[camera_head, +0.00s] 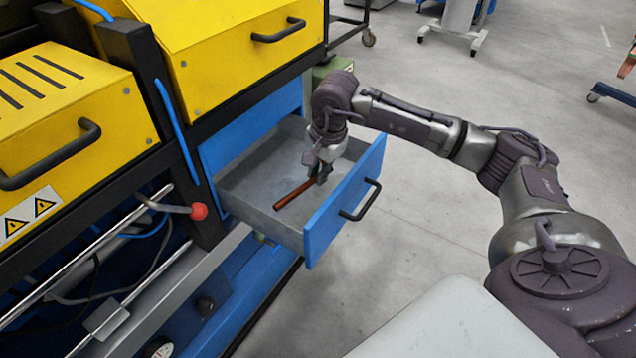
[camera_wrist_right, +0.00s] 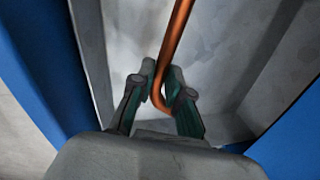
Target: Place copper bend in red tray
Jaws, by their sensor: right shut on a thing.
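The copper bend (camera_head: 294,194) is a thin copper-coloured tube inside the open blue drawer (camera_head: 322,226). My right gripper (camera_head: 322,174) reaches down into the drawer and is shut on one end of the copper bend. In the right wrist view, the copper bend (camera_wrist_right: 176,45) runs away from between the two fingers (camera_wrist_right: 162,92), with its curved end at the fingertips. I cannot tell whether its far end touches the grey drawer floor. No red tray is visible in either view. My left gripper is not in view.
Yellow housings (camera_head: 220,60) with black handles stand over the drawer at the left. A red knob (camera_head: 198,211) sticks out beside the drawer. The grey floor (camera_head: 440,240) to the right is mostly clear. A wheeled cart (camera_head: 612,93) stands at the far right.

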